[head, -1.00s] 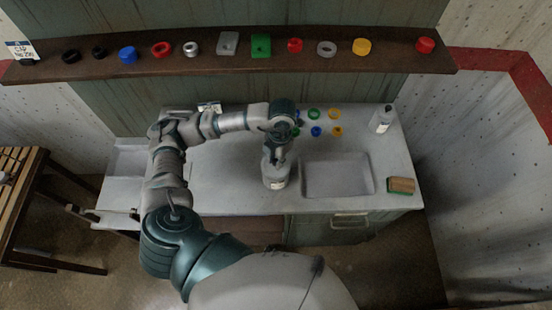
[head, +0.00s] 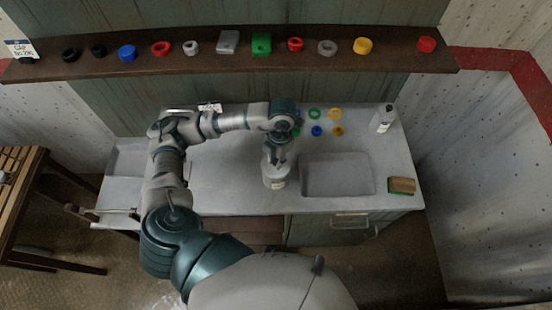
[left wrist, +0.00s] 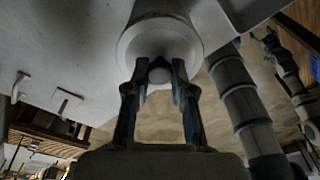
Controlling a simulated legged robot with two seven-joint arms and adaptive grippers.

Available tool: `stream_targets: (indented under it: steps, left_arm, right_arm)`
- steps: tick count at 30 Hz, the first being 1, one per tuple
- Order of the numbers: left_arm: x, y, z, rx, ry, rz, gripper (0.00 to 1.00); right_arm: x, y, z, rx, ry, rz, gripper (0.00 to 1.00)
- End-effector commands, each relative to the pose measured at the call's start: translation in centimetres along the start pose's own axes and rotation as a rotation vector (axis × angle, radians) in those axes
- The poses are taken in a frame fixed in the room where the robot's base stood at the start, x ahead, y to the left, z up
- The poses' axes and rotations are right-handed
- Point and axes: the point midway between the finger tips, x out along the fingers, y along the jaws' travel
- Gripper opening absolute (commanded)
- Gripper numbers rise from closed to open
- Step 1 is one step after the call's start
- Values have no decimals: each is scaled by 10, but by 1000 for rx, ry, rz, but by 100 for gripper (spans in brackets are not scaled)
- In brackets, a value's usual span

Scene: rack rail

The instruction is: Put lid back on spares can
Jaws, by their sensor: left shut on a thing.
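The spares can (head: 276,182) is pale with a label and stands on the grey counter, left of the sink. My left gripper (head: 275,156) is directly above it, pointing down. In the left wrist view, a round pale lid (left wrist: 135,45) lies just beyond the fingers. My left gripper (left wrist: 160,78) is shut on the small knob of the lid. The lid is over the can's top, but I cannot tell whether it touches the rim. The gripper hides the lid in the head view. My right gripper is in neither view.
A white bottle (head: 383,119) stands at the back right. Several coloured rings, including a green one (head: 314,113), lie behind. A shelf (head: 200,66) with coloured parts runs above.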

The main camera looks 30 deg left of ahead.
Motion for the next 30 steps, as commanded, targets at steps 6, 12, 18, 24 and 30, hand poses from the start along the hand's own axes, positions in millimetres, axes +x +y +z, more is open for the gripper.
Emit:
stream_targets:
  steps: [6,12,18,24,30]
  left_arm:
    - [0,0,0,0,0,0,0]
    - [0,0,0,0,0,0,0]
    - [3,0,0,0,0,0,0]
    - [3,0,0,0,0,0,0]
    - [2,0,0,0,0,0,0]
  right_arm:
    - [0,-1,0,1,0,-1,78]
    - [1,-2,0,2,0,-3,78]
    - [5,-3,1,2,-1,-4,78]
    - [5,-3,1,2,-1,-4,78]
    - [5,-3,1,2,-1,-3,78]
